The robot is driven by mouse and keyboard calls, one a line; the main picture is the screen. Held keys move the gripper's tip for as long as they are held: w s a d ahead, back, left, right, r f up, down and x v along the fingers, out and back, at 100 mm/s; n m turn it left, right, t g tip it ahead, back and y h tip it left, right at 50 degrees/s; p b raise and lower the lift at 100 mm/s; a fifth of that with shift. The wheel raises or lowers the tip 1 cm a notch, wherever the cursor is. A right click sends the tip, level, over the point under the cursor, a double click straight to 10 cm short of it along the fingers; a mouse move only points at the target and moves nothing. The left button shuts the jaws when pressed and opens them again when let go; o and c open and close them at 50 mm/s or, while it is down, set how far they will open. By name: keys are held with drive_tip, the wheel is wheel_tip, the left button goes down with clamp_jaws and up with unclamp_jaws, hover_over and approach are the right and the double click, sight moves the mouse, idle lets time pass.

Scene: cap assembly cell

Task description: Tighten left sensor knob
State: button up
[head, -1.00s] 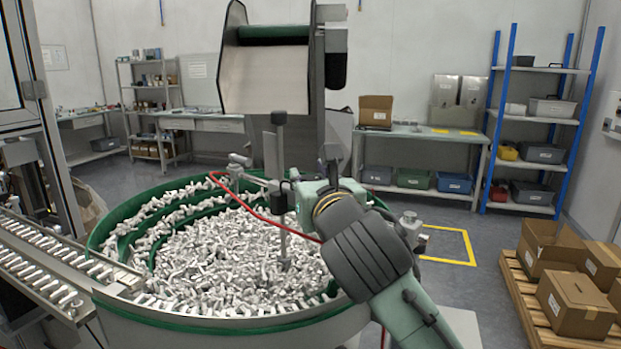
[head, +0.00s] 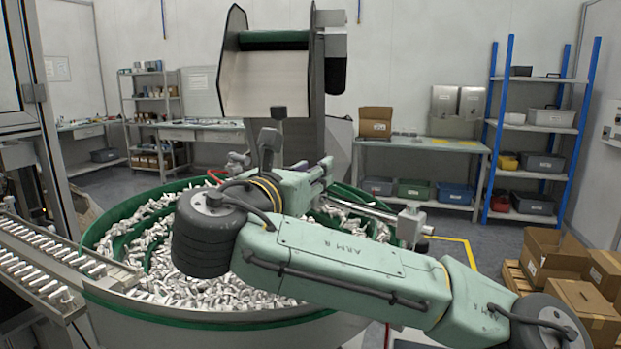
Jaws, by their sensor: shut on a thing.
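My gripper (head: 325,170) is over the far part of the round feeder bowl (head: 215,320), pointing right and away from me. It is shut on a small part that its fingers hide. I cannot tell whether that part is the left sensor knob. A sensor bracket with a red cable (head: 238,160) stands at the bowl's back left, to the left of my gripper. A metal rod (head: 365,207) runs below and right of my gripper to a metal clamp block (head: 411,222) at the bowl's right rim. My arm covers much of the bowl.
The bowl is full of loose metal parts (head: 200,287). A hopper chute (head: 265,80) stands behind it, with a post (head: 279,130) before it. A rail of parts (head: 40,262) lies left. Cartons (head: 552,255) sit at right.

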drive_tip(key=shift+m+g+h+b, duration=0.8)
drive_tip(key=shift+m+h+b, duration=0.2)
drive_tip(key=shift+h, duration=0.4)
drive_tip(key=shift+m+g+h, duration=0.3)
drive_tip(key=o, duration=1.2)
wheel_tip(320, 180, up, 10)
drive_tip(key=shift+r, duration=0.1)
